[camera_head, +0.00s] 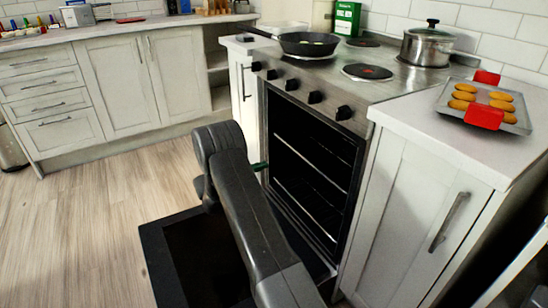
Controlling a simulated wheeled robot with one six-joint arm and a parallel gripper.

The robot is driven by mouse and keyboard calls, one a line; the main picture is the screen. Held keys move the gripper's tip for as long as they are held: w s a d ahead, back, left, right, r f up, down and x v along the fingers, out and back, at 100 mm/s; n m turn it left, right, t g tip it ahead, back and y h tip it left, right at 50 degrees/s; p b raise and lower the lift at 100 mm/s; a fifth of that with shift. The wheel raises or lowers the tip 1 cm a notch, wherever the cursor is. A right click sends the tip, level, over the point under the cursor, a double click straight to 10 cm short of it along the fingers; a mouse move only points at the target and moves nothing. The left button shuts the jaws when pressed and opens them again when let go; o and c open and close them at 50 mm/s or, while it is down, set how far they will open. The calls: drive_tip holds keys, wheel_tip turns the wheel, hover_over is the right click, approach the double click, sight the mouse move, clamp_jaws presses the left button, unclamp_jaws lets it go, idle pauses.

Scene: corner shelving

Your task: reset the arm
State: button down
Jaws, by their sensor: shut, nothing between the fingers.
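My arm reaches up from the bottom edge in front of the oven (318,165), bending at a dark joint at its upper end. My gripper cannot be made out; the arm's own links hide whatever lies behind them. A small dark green piece shows just right of the arm, at the oven's left edge, and I cannot tell what it is. The oven door (160,255) is lowered open, below and behind my arm. The oven's racks show, with nothing seen on them.
A baking tray (447,103) with several yellow-brown pieces and red grips (484,115) sits on the right counter (450,140). A frying pan (308,44) and a lidded pot (427,47) stand on the stove. Open wood floor (90,220) lies to the left.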

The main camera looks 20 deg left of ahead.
sight(298, 153)
drive_tip(key=shift+s+a, duration=0.1)
idle(0.3)
drive_tip(key=b+x, duration=0.2)
drive_tip(key=x, duration=1.1)
drive_tip(key=shift+b, duration=0.4)
drive_tip(key=shift+w+d, duration=0.4)
drive_tip(key=shift+d, duration=0.1)
